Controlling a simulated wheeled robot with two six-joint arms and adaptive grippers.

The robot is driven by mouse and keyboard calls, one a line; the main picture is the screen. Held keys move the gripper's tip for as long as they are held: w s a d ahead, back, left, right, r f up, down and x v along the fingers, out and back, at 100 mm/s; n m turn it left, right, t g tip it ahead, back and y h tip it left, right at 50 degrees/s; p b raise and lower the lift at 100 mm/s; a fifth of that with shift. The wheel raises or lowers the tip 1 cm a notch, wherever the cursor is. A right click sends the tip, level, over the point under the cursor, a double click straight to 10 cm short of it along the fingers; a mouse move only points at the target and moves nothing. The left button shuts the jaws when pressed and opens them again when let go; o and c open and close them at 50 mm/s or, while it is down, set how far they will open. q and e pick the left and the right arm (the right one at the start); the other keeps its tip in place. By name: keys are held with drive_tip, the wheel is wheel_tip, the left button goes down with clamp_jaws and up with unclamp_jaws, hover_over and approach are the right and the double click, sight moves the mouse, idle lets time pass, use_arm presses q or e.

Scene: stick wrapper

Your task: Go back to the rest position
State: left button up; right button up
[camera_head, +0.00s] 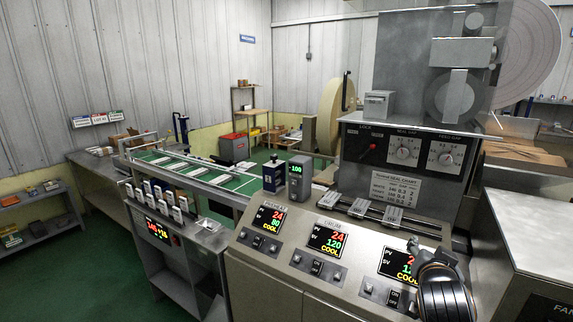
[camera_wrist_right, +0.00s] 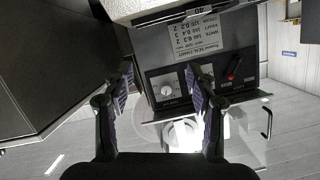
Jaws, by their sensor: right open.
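My right gripper (camera_head: 414,246) shows at the lower right of the head view, in front of the rightmost temperature display on the sloped control panel (camera_head: 262,256). In the right wrist view my right gripper (camera_wrist_right: 163,88) has its two fingers spread apart with nothing between them. Behind the fingers in that view is the upper control box (camera_wrist_right: 237,95) with its dials, red lever and printed chart, seen upside down. My left gripper is not in the head view.
The wrapper's sloped panel fills the lower middle, with three displays and switches. The upper box (camera_head: 358,167) rises behind it. A conveyor (camera_head: 215,187) runs to the left. A metal cabinet (camera_head: 540,235) stands at the right. Green floor (camera_head: 85,275) is open at the left.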

drive_tip(key=s+a+f+n+g+y, duration=0.25)
drive_tip(key=s+f, duration=0.25)
drive_tip(key=f, duration=0.3)
drive_tip(key=s+a+f+n+g+y, duration=0.1)
drive_tip(key=s+a+f+n+g, duration=0.2)
drive_tip(key=f, duration=0.6)
drive_tip(key=s+a+f+n+g+y, duration=0.1)
drive_tip(key=s+a+f+n+g, duration=0.1)
drive_tip(key=s+f, duration=0.5)
drive_tip(key=s+a+f+n+g+y, duration=0.15)
drive_tip(key=s+f, duration=0.25)
drive_tip(key=s, duration=0.6)
wheel_tip(320, 180, down, 25)
drive_tip(key=d+g, duration=0.1)
drive_tip(key=d, duration=0.2)
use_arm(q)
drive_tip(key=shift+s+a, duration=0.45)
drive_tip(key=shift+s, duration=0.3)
use_arm(e)
drive_tip(key=s+d+f+g, duration=0.1)
drive_tip(key=s+f, duration=1.6)
drive_tip(key=s, duration=0.3)
drive_tip(key=shift+f+g, duration=0.15)
drive_tip(key=shift+g, duration=0.15)
